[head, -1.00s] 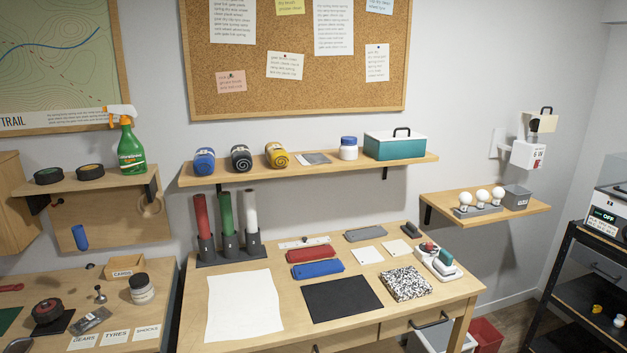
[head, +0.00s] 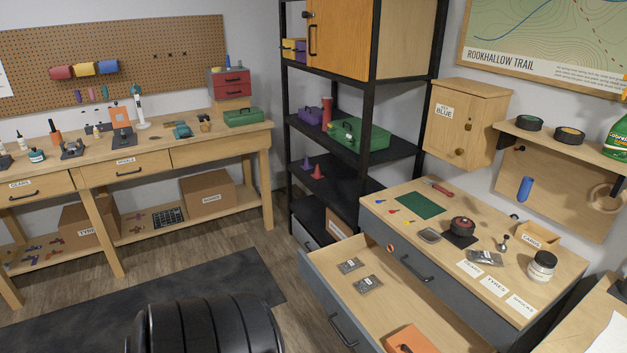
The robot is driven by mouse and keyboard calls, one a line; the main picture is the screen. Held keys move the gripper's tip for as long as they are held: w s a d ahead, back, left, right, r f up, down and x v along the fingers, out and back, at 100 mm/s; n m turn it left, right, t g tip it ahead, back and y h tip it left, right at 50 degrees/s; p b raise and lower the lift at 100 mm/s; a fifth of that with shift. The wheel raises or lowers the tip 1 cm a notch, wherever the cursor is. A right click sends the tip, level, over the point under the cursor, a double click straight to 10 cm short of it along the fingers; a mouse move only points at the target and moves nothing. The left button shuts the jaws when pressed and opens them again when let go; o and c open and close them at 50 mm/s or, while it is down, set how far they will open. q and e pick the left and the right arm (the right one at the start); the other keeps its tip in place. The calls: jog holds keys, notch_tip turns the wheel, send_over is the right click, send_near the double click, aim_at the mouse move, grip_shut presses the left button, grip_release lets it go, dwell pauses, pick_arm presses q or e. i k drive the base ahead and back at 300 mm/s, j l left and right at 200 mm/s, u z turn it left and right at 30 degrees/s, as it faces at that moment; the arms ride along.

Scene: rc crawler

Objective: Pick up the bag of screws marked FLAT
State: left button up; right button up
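Two small clear bags with dark contents lie flat in an open drawer, one farther back (head: 350,266) and one nearer (head: 368,284). A third, larger bag (head: 486,257) with grey contents lies on the bench top above, beside the label cards. Any marking on these bags is too small to read, so I cannot tell which one says FLAT. Neither of my grippers is in view.
The drawer (head: 437,316) is pulled far out from the wooden bench (head: 385,213). An orange item (head: 408,340) lies at its near end. A jar (head: 541,266) and a CARDS box (head: 538,236) stand on the bench. A black shelf rack stands behind.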

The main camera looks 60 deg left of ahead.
aim_at(351, 265)
jog(key=u, duration=1.75)
jog(key=i+j+z, duration=0.1)
jog(key=z, duration=0.35)
jog(key=j+z, duration=0.2)
jog(key=z, duration=0.2)
jog(key=i+j+z, duration=0.15)
jog(key=z, duration=0.3)
